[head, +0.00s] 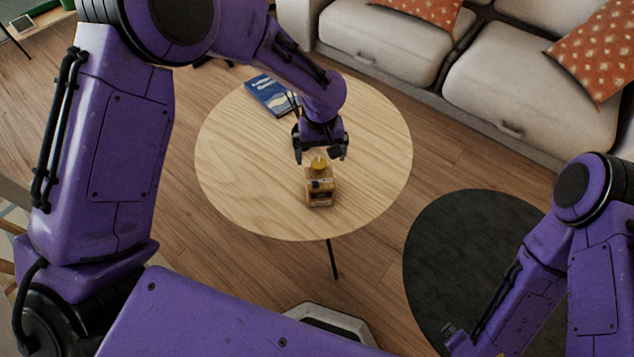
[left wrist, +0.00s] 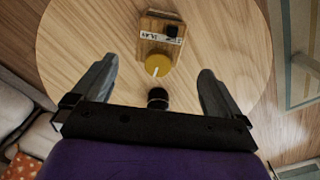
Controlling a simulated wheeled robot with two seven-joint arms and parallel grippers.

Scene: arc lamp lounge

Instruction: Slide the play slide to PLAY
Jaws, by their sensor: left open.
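A small wooden player (head: 320,199) stands on the round wooden table (head: 230,165), towards its near side. It has a yellow disc (left wrist: 158,65) with a pale pin, a white label strip (left wrist: 155,38) that appears to read PLAY, and a small black slide (left wrist: 172,31) beside the strip, towards its right end in the left wrist view. My left gripper (head: 320,154) is open and empty, above and just beyond the player. In the left wrist view its two fingers (left wrist: 158,85) are wide apart, with the yellow disc just ahead of them. My right gripper is out of view.
A blue book (head: 270,95) lies at the table's back left. A pale sofa (head: 490,75) with orange cushions stands behind. A dark round rug (head: 470,235) lies at the right. The tabletop around the player is clear. A short black cylinder (left wrist: 157,98) shows between my left fingers.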

